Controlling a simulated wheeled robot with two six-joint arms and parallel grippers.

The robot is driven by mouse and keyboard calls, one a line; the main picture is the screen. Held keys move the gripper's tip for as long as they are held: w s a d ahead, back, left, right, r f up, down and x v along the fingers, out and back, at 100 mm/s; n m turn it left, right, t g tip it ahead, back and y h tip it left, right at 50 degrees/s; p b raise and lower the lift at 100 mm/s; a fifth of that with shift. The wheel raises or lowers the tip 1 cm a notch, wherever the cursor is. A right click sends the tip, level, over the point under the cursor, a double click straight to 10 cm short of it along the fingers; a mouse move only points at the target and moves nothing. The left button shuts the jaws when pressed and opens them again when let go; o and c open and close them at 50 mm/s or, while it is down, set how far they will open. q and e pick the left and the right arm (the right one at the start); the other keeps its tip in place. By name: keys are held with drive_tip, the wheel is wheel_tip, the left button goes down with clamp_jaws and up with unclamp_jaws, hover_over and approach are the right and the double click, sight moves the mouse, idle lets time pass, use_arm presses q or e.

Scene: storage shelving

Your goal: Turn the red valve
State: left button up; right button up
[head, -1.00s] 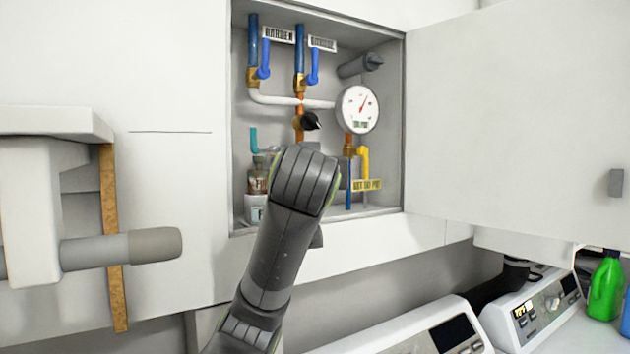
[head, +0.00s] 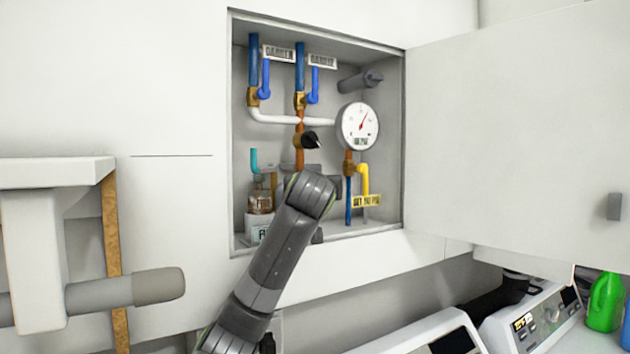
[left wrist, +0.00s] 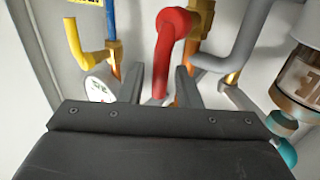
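The red valve (left wrist: 172,45) shows in the left wrist view as a red lever handle on a round hub, fixed to a copper pipe. Its handle reaches down between the two dark fingers of my left gripper (left wrist: 160,84). The fingers stand apart, with a visible gap on the left of the handle; whether either finger touches it I cannot tell. In the head view my left arm reaches into the open wall cabinet (head: 318,20), and its grey link hides the red valve and the gripper. My right gripper is in neither view.
The open cabinet door (head: 515,140) stands on the right. Machines and a green bottle (head: 605,300) are at lower right.

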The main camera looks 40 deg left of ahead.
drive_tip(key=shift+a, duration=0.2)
use_arm(q)
drive_tip(key=shift+c, duration=0.7)
clamp_jaws()
